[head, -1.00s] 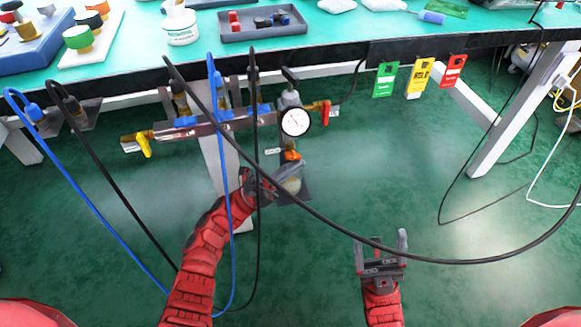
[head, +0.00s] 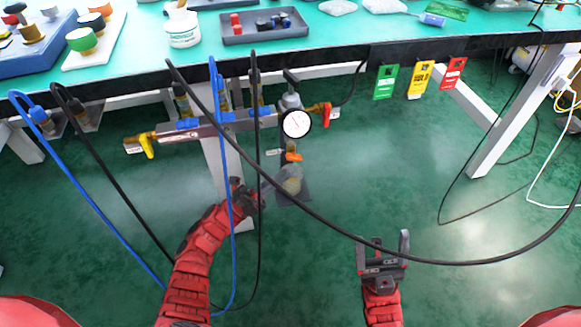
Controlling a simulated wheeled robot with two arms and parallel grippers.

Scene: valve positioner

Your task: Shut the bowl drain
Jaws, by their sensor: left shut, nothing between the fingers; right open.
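The bowl (head: 291,186) hangs below the round gauge (head: 296,124) under the bench; it looks clear with a yellowish content. An orange drain handle (head: 292,157) sits just above it, turned roughly sideways. My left gripper (head: 262,192) is shut and empty, just left of the bowl and lower than the orange handle, apart from it. My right gripper (head: 384,245) is open and empty, low and to the right, over the floor.
A manifold (head: 200,128) with a yellow handle (head: 147,147) and a red handle (head: 328,113) runs under the bench edge. Blue hoses (head: 90,200) and black hoses (head: 400,257) hang across the space. Green, yellow and red tags (head: 420,80) hang at right.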

